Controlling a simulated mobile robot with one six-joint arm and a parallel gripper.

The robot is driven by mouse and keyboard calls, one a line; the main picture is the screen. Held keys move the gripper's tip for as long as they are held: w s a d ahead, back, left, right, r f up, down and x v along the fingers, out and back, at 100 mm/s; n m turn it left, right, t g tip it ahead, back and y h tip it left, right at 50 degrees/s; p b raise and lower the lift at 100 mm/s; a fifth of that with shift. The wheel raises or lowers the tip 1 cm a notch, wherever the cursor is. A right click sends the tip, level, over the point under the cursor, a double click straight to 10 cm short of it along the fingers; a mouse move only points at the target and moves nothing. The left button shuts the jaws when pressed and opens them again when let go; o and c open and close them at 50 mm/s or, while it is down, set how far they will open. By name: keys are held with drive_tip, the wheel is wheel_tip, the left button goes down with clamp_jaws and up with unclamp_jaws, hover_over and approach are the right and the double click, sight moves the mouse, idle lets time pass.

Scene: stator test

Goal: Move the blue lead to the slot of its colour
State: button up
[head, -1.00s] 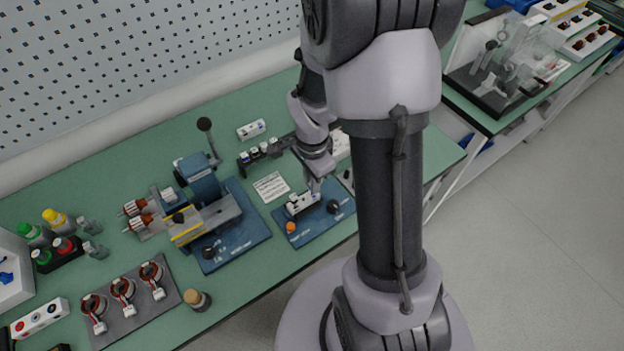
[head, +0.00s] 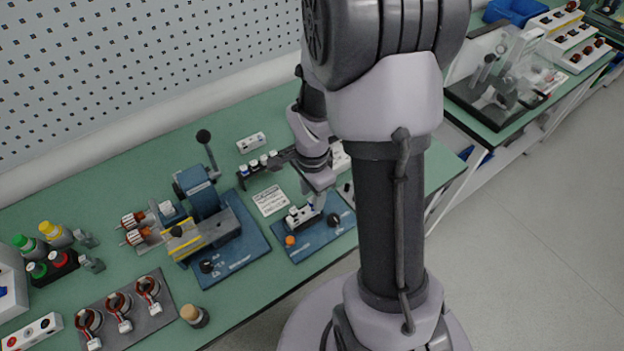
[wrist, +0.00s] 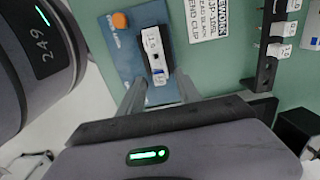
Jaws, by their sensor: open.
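A white block (wrist: 154,55) with printed labels and dark slots sits on a blue plate (wrist: 112,38) in the wrist view. It also shows in the head view (head: 299,216) on the same blue plate (head: 308,243). A small blue patch (wrist: 159,77) shows at the block's end nearest my gripper; I cannot tell whether it is the blue lead itself. My gripper (wrist: 158,92) is open, with one finger on each side of that end. In the head view my gripper (head: 318,201) is low over the block's right end. No wire is clearly visible.
An orange button (wrist: 120,20) is on the plate. A black rack (wrist: 270,50) with white labelled pieces stands right of a printed card (wrist: 208,18). In the head view, a blue-framed machine (head: 205,210) stands left of the plate.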

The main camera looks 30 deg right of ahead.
wheel_tip(320, 180, up, 17)
drive_tip(key=p, duration=0.5)
drive_tip(key=shift+f, duration=0.2)
drive_tip(key=s+a+r+n+t+y+b, duration=0.1)
drive_tip(key=s+a+r+n+t+b, duration=0.2)
drive_tip(key=s+a+n, duration=0.2)
drive_tip(key=s+a+r+n+t+y+b, duration=0.1)
drive_tip(key=s+a+r+n+t+b, duration=0.1)
drive_tip(key=s+a+n, duration=0.4)
drive_tip(key=a+r+n+b, duration=0.1)
drive_tip(key=a+n, duration=0.1)
drive_tip(key=a, duration=0.1)
drive_tip(key=shift+s+a+t+b, duration=0.2)
drive_tip(key=shift+a+t+b, duration=0.15)
drive_tip(key=shift+t, duration=0.05)
